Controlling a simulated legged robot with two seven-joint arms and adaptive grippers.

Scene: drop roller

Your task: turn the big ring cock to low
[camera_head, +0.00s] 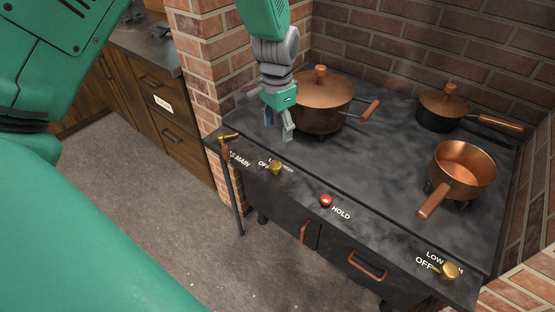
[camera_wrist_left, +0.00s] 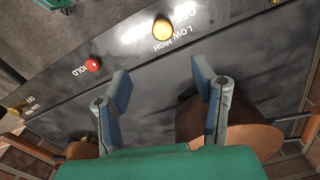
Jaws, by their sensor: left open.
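A brass cock (camera_head: 276,167) sits on the stove's front edge, in front of the large lidded copper pot (camera_head: 322,98). Lettering including OFF is beside it. The left wrist view shows this cock (camera_wrist_left: 162,30) with OFF, LOW and HIGH marked upside down around it; which mark it points to is unclear. My left gripper (camera_head: 278,128) is open and empty, above the stove top, behind the cock and left of the pot. In the left wrist view its two fingers (camera_wrist_left: 165,87) stand apart, with the cock beyond their tips. My right gripper is not in view.
A second brass cock (camera_head: 450,270) is at the right front corner. A red HOLD button (camera_head: 326,200) lies between the cocks. A small black pot (camera_head: 440,114) and an open copper pan (camera_head: 463,172) stand right.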

